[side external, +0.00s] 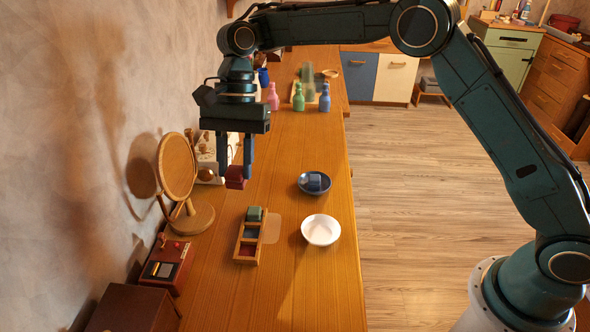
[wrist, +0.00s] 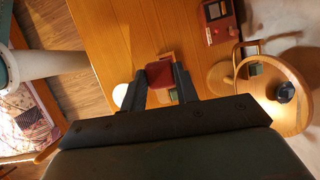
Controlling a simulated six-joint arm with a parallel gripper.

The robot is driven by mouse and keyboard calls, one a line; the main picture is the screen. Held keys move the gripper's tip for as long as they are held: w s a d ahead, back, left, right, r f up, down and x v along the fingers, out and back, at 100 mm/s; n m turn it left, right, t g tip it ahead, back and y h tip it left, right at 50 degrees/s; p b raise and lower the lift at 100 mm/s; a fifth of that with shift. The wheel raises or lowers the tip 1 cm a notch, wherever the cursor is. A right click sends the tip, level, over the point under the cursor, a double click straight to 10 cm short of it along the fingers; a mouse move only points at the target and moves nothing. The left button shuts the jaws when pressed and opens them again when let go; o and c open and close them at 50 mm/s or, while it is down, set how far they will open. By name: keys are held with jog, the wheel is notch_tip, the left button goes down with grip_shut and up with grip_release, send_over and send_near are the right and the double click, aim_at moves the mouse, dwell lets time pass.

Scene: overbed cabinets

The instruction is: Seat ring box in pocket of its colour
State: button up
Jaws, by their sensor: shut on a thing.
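My gripper (side external: 235,172) is shut on a dark red ring box (side external: 236,180), held in the air above the table. In the wrist view the red box (wrist: 159,72) sits between my fingertips (wrist: 161,80). The wooden tray (side external: 261,246) lies on the table, lower and nearer the camera than my gripper. A green ring box (side external: 254,213) is in its far pocket. The middle pocket (side external: 251,232) looks bluish and the near pocket (side external: 247,250) dark red. A blue ring box (side external: 314,182) lies in a dark blue bowl (side external: 303,190). In the wrist view the held box and fingers hide much of the tray.
A round mirror (side external: 177,167) on a stand and a red device (side external: 166,266) are to the left by the wall. Bottles (side external: 298,97) stand farther back.

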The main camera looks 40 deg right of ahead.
jog(key=shift+w+f+n, duration=0.15)
jog(key=shift+f+n, duration=0.1)
jog(key=shift+n, duration=0.15)
jog(key=shift+a+f, duration=0.1)
jog(key=shift+f, duration=0.05)
jog(key=shift+f, duration=9.9)
jog(key=shift+f, duration=0.1)
jog(key=o, duration=0.9)
jog(key=shift+o, duration=0.3)
